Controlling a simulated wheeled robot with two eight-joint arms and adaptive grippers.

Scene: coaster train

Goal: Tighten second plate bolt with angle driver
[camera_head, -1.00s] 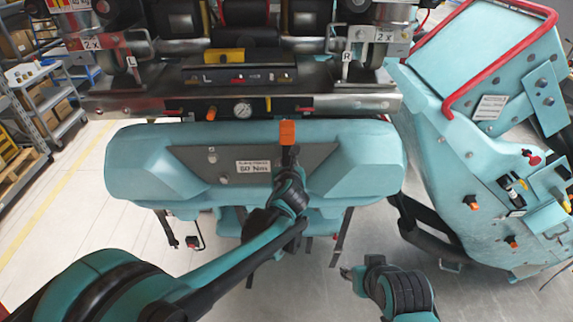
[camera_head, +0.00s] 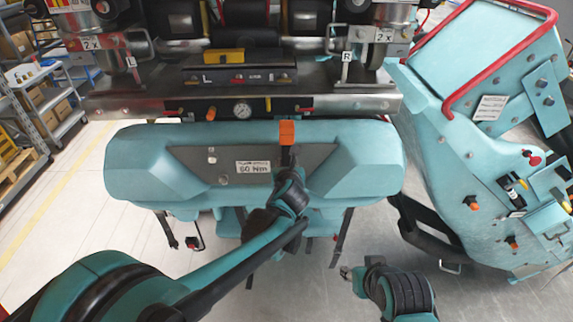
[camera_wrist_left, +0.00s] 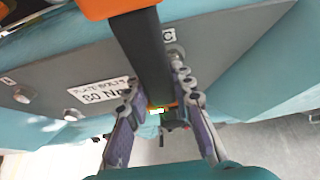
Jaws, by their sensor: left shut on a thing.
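The angle driver has an orange head (camera_head: 287,133) and a dark body. It stands in front of the grey plate (camera_head: 235,155) on the teal car front. My left gripper (camera_head: 289,170) is shut on the driver. In the left wrist view its fingers (camera_wrist_left: 158,98) sit on either side of the black driver body (camera_wrist_left: 148,50). Two bolts (camera_wrist_left: 50,116) show at the plate's left part, and another bolt (camera_wrist_left: 177,56) sits beside the driver near a letter C. The driver's tip contact is hidden. My right gripper (camera_head: 347,272) is low at right, away from the plate; its jaws are too small to read.
A metal beam (camera_head: 350,104) with a gauge (camera_head: 242,110) runs above the teal front. A teal seat body (camera_head: 490,150) with a red rail stands at right. Shelves (camera_head: 50,110) are at far left.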

